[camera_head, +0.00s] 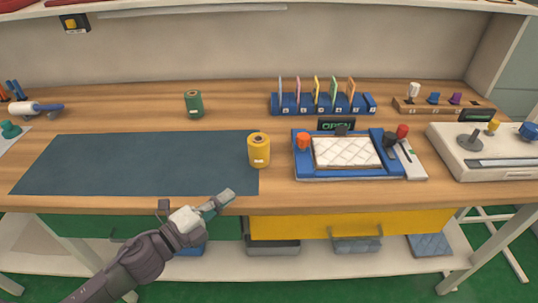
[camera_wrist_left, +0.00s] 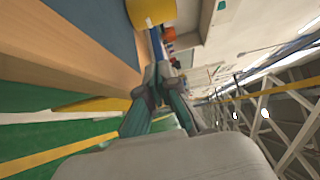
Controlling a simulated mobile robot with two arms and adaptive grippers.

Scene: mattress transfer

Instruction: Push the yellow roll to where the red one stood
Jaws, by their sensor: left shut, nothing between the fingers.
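The yellow roll (camera_head: 259,150) stands upright at the right edge of the dark mat (camera_head: 130,165). It also shows at the top of the left wrist view (camera_wrist_left: 152,10), cut off by the frame. My left gripper (camera_head: 226,196) is shut and empty, at the table's front edge, in front of and left of the yellow roll, apart from it. In the left wrist view its fingertips (camera_wrist_left: 160,76) meet. A green roll (camera_head: 194,104) stands behind the mat. I see no red roll on the table. My right gripper is not in view.
Right of the yellow roll is a blue-framed tray (camera_head: 305,174) with a quilted white pad and an orange knob. A blue rack (camera_head: 322,105) with coloured cards stands behind it. A white control box (camera_head: 490,165) is far right. The mat is bare.

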